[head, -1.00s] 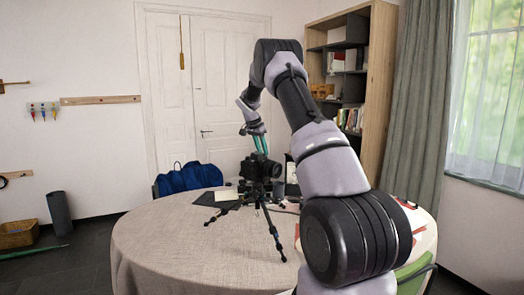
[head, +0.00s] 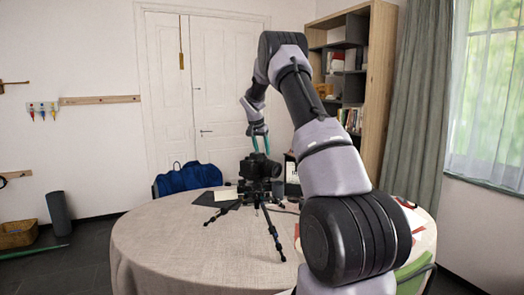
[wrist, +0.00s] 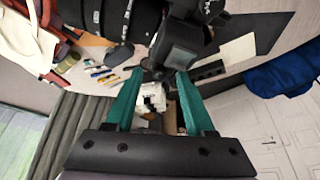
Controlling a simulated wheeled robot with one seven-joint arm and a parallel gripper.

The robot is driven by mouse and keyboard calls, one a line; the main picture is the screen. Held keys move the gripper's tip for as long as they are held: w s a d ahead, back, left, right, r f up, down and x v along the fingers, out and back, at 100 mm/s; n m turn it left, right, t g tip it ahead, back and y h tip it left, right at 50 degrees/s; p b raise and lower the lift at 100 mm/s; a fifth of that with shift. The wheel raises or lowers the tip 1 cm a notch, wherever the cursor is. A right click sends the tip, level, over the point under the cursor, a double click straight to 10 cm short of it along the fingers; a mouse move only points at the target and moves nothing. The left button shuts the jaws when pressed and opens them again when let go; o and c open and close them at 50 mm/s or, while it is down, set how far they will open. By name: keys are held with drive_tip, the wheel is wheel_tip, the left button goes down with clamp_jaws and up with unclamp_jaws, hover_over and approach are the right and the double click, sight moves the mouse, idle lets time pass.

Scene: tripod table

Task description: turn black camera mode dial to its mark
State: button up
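The black camera (head: 258,168) sits on top of the small black tripod (head: 264,208) on the round table. My gripper (head: 260,152) points down at the camera's top in the head view, with its teal fingers spread apart. In the wrist view my gripper (wrist: 160,71) is open, its fingertips on either side of a dark part of the camera (wrist: 182,45). The mode dial cannot be clearly made out in either view. I cannot tell whether the fingers touch the camera.
The round table (head: 180,245) has a pale cloth, largely bare at the front. A dark sheet and a white card (head: 227,195) lie left of the tripod. A blue bag (head: 188,178) is behind the table. Pens (wrist: 98,72) lie on the table in the wrist view.

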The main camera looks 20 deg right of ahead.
drive_tip(key=v, duration=1)
drive_tip(key=shift+r, duration=0.4)
drive_tip(key=shift+a, duration=0.1)
drive_tip(key=w+d+f+m, duration=0.1)
drive_tip(key=f, duration=0.2)
drive_tip(key=w+d+f+m+g, duration=0.1)
drive_tip(key=f+m, duration=0.1)
drive_tip(key=f, duration=0.1)
drive_tip(key=w+d+f+m, duration=0.1)
drive_tip(key=f, duration=0.3)
drive_tip(key=shift+m+g+h, duration=0.3)
drive_tip(key=shift+h, duration=0.1)
clamp_jaws()
